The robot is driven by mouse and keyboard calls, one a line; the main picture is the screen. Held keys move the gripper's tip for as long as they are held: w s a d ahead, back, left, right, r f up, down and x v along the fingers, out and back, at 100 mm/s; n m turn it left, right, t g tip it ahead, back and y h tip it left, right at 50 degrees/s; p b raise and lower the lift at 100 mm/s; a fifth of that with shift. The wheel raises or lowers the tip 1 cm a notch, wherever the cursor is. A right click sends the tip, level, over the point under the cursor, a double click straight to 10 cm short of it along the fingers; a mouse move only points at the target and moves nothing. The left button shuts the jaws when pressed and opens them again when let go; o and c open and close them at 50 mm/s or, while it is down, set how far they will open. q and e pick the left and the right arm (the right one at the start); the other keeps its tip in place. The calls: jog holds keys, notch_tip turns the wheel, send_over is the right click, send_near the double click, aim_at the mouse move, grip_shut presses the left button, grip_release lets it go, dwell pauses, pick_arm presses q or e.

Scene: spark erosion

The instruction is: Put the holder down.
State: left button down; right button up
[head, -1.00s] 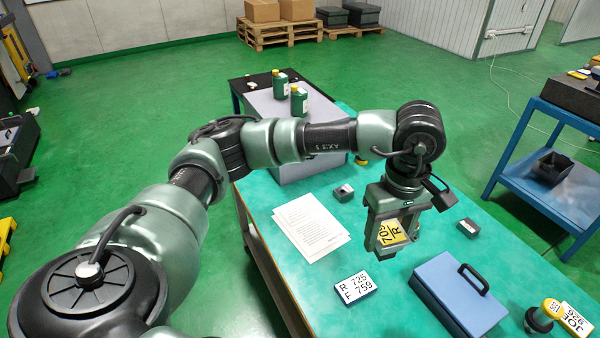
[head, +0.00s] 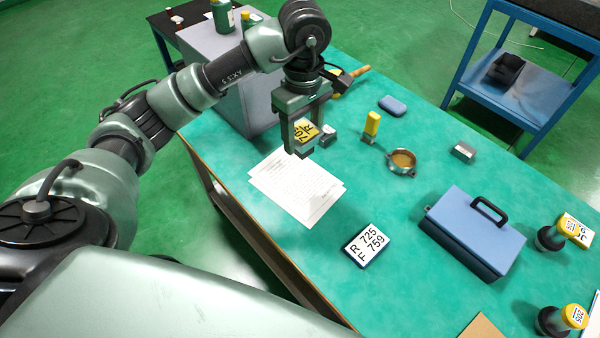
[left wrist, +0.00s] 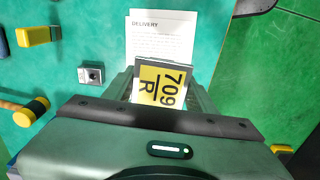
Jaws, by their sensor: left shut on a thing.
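My left gripper (head: 304,144) is shut on the holder (head: 306,131), a small block with a yellow and white face marked 709 R. The holder also shows between the fingers in the left wrist view (left wrist: 160,86). In the head view it appears at the far end of the white sheets (head: 305,190), by the grey box. It seems held above the green table (head: 300,265); the exact gap is hard to tell. The wrist view shows a sheet headed DELIVERY (left wrist: 160,35) beyond the holder. My right gripper is not in view.
A small grey block (head: 328,136) is close to the right of the holder. A yellow-topped piece (head: 371,125), a round metal dish (head: 401,162) and a blue case (head: 470,235) are further right. A card marked 725 759 (head: 367,246) lies nearer.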

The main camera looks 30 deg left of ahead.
pick_arm(q)
notch_tip(320, 180, down, 13)
jog(key=shift+a+f+p, duration=0.1)
jog(key=shift+f+p, duration=0.1)
jog(key=shift+p, duration=0.7)
jog(key=shift+f, duration=0.25)
jog(key=c, duration=0.8)
grip_release()
jog(key=shift+c, duration=0.2)
jog(key=o, duration=0.4)
jog(key=shift+c, duration=0.2)
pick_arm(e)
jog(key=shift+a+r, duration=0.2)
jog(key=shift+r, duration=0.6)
pick_arm(q)
jog(key=shift+r, duration=0.1)
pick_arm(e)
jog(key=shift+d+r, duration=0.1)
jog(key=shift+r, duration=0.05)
